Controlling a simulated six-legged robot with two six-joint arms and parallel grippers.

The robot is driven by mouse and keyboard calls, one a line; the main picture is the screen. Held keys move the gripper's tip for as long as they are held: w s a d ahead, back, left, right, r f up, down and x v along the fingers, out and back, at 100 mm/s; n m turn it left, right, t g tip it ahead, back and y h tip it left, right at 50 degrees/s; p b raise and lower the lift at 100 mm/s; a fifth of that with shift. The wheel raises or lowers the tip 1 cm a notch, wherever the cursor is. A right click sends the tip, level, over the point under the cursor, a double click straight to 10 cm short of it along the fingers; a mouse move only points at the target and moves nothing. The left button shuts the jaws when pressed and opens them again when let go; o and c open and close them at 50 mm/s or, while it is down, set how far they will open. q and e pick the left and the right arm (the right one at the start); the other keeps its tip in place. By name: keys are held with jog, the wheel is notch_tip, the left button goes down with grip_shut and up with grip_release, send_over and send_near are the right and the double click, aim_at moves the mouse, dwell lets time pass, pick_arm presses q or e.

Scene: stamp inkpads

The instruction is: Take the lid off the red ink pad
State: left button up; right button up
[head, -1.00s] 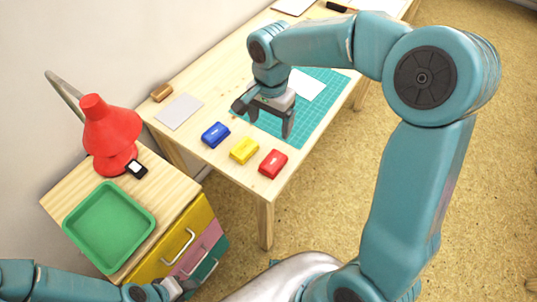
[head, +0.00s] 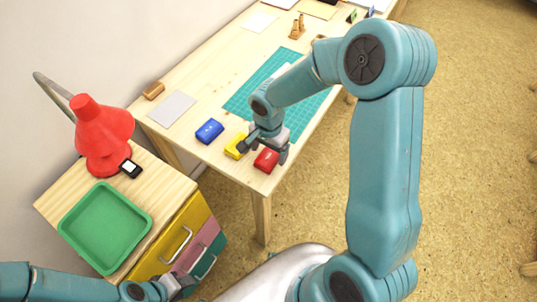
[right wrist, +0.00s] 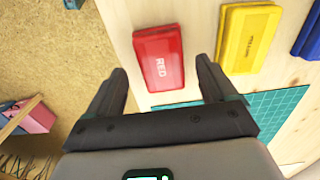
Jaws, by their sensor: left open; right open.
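The red ink pad (head: 266,161) lies on the wooden table near its front corner. In the right wrist view the red ink pad (right wrist: 159,57) shows a closed top with the word RED. My right gripper (head: 262,152) is open above it, and in the right wrist view its fingertips (right wrist: 162,68) are spread to either side of the pad, with nothing held. The height of the gap cannot be told. My left gripper (head: 166,287) is open and empty, low beside the drawer cabinet, with its fingers hard to make out.
The yellow ink pad (head: 234,147) lies close to the left of the red one, partly behind my right gripper. The blue ink pad (head: 209,131) is further left. A green cutting mat (head: 243,97) lies behind. A green tray (head: 105,228) and red lamp (head: 101,130) stand on the cabinet.

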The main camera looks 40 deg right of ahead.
jog(key=shift+w+f, duration=0.1)
jog(key=shift+f, duration=0.6)
jog(key=c, duration=1.1)
jog(key=shift+r, duration=0.1)
